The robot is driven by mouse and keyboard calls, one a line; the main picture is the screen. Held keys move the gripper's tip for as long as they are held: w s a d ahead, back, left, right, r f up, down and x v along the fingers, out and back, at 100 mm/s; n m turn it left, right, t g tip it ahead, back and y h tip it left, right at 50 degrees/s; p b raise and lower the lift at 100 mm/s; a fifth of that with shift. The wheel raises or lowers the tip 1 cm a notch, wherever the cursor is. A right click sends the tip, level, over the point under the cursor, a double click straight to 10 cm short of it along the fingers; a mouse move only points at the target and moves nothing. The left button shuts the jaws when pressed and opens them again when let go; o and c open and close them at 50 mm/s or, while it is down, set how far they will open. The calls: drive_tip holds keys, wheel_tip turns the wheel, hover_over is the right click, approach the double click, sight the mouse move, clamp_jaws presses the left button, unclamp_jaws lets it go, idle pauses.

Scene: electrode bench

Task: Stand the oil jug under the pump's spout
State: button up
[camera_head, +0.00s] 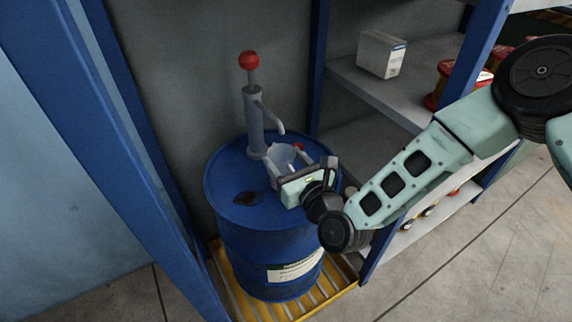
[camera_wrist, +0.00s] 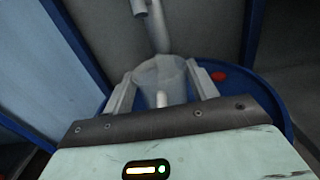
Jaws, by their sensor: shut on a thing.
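The oil jug (camera_head: 280,155) is a pale grey vessel at the top of the blue drum. My gripper (camera_head: 287,163) is shut on it, with one finger on each side. In the wrist view the jug (camera_wrist: 160,72) sits between both fingers of my gripper (camera_wrist: 162,88). The pump (camera_head: 254,125) is a grey column with a red knob, rising from the drum lid. Its spout (camera_head: 272,117) bends down to the right, and its tip is just above the jug. I cannot tell whether the jug's base touches the lid.
The blue drum (camera_head: 240,215) stands on a yellow slatted pallet (camera_head: 237,290). A blue upright (camera_head: 165,210) is close on the left. A red cap (camera_wrist: 218,76) lies on the lid right of the jug.

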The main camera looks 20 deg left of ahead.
drive_tip(key=shift+f, duration=0.35)
drive_tip(key=shift+f, duration=0.1)
drive_tip(key=shift+f, duration=0.15)
drive_tip(key=o, duration=1.1)
drive_tip(key=shift+c, duration=0.2)
drive_tip(key=shift+r, duration=0.2)
drive_tip(key=shift+s+d, duration=0.1)
drive_tip(key=shift+d, duration=0.05)
drive_tip(key=p+v, duration=0.1)
drive_tip(key=v, duration=1)
drive_tip(key=shift+s+d, duration=0.25)
